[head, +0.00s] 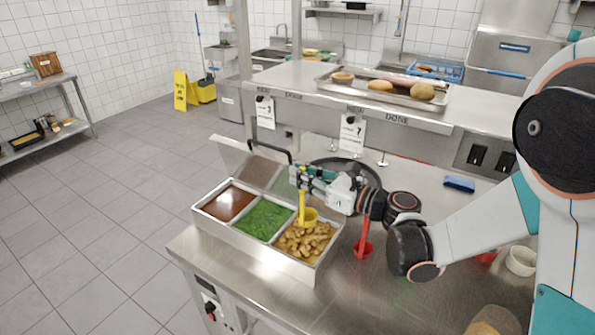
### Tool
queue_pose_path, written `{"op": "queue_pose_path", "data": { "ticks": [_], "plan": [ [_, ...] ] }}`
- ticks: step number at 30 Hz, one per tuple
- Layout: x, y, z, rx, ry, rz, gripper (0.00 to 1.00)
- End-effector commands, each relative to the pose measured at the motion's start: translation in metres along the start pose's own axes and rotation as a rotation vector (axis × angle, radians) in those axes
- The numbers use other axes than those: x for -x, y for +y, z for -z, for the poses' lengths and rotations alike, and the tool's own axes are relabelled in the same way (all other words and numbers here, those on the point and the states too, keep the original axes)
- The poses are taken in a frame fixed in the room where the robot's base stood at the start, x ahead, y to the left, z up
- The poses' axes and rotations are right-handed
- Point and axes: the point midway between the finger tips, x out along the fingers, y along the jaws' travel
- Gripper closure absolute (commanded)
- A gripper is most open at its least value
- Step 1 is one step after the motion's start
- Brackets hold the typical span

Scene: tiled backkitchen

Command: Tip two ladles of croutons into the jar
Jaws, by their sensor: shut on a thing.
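My gripper (301,179) is shut on the handle of a yellow ladle (309,216). The ladle hangs upright, its bowl low over the croutons (302,242); I cannot tell whether it touches them or holds any. The croutons fill the right compartment of a steel three-part bin (250,249) with its lid raised at the back. A rounded, clear-looking container with tan contents (494,322), perhaps the jar, is cut off by the bottom edge at the right, far from my gripper.
The other compartments hold brown sauce (228,203) and chopped greens (263,220). A red ladle (363,248) stands right of the bin. A white bowl (521,261) and a blue sponge (459,184) are farther right. A shelf (290,79) with a bun tray overhangs behind.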

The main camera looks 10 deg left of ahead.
Motion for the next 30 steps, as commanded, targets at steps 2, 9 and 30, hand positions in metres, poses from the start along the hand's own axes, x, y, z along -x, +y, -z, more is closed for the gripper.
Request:
{"op": "queue_pose_path", "data": {
  "ticks": [2, 9, 30],
  "plan": [
    [0.001, 0.000, 0.002, 0.000, 0.000, 0.000, 1.00],
    [0.000, -0.001, 0.015, 0.000, 0.000, -0.001, 1.00],
    [0.000, 0.000, 0.091, 0.000, 0.000, -0.001, 1.00]
  ]
}}
